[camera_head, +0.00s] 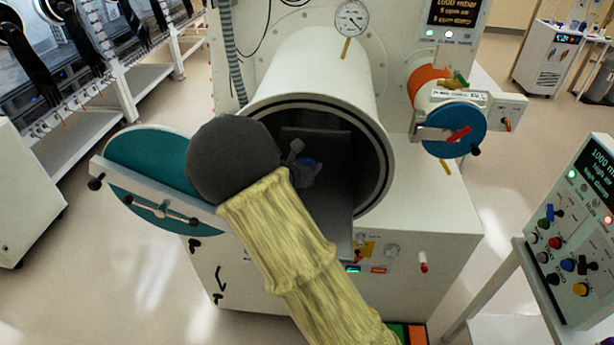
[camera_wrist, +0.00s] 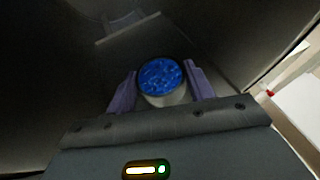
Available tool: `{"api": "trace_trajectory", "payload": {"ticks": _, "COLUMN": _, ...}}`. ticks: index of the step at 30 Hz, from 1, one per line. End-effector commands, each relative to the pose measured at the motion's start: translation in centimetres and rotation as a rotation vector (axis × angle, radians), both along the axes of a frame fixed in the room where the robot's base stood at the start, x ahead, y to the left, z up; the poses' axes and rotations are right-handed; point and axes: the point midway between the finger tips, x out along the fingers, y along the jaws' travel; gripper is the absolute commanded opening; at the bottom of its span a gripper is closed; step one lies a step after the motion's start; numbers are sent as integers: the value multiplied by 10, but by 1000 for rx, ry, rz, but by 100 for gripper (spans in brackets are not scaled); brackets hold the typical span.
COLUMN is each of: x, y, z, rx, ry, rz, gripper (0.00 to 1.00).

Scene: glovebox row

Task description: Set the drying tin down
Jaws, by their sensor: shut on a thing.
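The drying tin (camera_wrist: 161,80) is a round, pale tin filled with blue beads. It sits upright between the two purple fingers of my gripper (camera_wrist: 158,90) in the wrist view, and my gripper is shut on it. In the head view my gripper reaches into the open round antechamber (camera_head: 340,90), above its flat tray (camera_head: 345,215). I cannot tell whether the tin touches the tray.
The teal antechamber door (camera_head: 150,160) stands swung open at the left, close to my arm. The chamber's dark rim surrounds my gripper closely. A smaller blue door (camera_head: 455,130) is at the right, and a control panel (camera_head: 580,230) stands at the far right.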

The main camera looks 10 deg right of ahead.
Motion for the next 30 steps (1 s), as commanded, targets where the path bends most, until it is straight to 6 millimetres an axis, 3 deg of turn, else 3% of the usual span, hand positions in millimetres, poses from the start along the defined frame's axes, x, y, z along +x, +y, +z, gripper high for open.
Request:
{"api": "trace_trajectory", "payload": {"ticks": 10, "x": 0, "y": 0, "z": -6, "rx": -2, "ry": 1, "rz": 0, "gripper": 29}}
{"api": "trace_trajectory", "payload": {"ticks": 21, "x": 0, "y": 0, "z": -57, "rx": -2, "ry": 1, "rz": 0, "gripper": 29}}
{"api": "trace_trajectory", "payload": {"ticks": 30, "x": 0, "y": 0, "z": -59, "rx": -1, "ry": -1, "rz": 0, "gripper": 29}}
